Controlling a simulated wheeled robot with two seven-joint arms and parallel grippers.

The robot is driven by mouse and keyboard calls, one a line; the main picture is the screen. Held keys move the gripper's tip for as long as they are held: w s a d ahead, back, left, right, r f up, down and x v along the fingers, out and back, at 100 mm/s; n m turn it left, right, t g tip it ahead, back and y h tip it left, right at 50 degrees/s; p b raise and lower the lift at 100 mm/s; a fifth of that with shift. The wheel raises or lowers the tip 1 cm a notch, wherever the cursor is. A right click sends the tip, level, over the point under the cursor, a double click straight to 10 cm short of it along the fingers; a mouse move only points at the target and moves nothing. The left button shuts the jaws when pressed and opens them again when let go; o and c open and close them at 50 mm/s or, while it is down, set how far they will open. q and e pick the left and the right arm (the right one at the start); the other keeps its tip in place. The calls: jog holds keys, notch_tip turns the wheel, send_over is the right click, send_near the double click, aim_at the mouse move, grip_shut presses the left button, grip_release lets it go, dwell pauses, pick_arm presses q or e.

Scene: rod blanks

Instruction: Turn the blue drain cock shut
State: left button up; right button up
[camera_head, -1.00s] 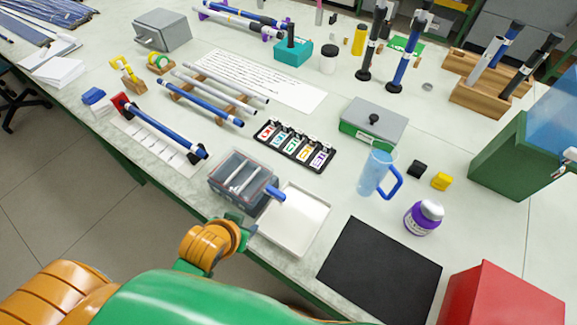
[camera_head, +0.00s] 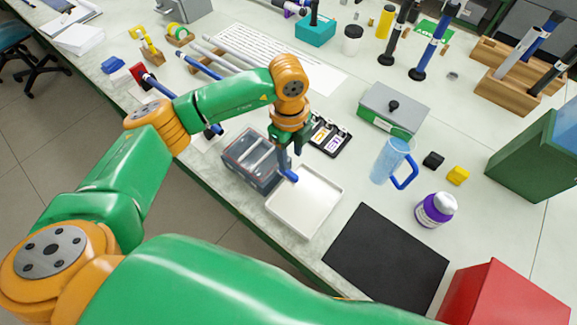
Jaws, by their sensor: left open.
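The blue drain cock (camera_head: 291,177) sticks out from the right side of a grey see-through tank (camera_head: 236,160), over the edge of a white tray (camera_head: 322,215). Part of the cock is hidden behind my gripper. My left gripper (camera_head: 288,160) points down just above the cock and is open, with nothing seen between its fingers. I cannot tell whether its fingertips touch the cock. My right gripper is not in view.
A blue jug (camera_head: 390,163) and a purple-and-white bottle (camera_head: 435,210) stand to the right. A black mat (camera_head: 385,262) and a red box (camera_head: 505,300) lie near the front. A grey-lidded box (camera_head: 393,107) stands behind. My left arm covers part of the rod rack.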

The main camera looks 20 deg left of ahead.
aim_at(289, 171)
pick_arm(q)
jog(key=f+p, duration=0.1)
jog(key=f, duration=0.5)
jog(key=shift+a+f+p, duration=0.1)
jog(key=shift+a+p, duration=0.1)
jog(key=shift+p, duration=0.2)
jog(key=shift+f, duration=0.35)
grip_shut()
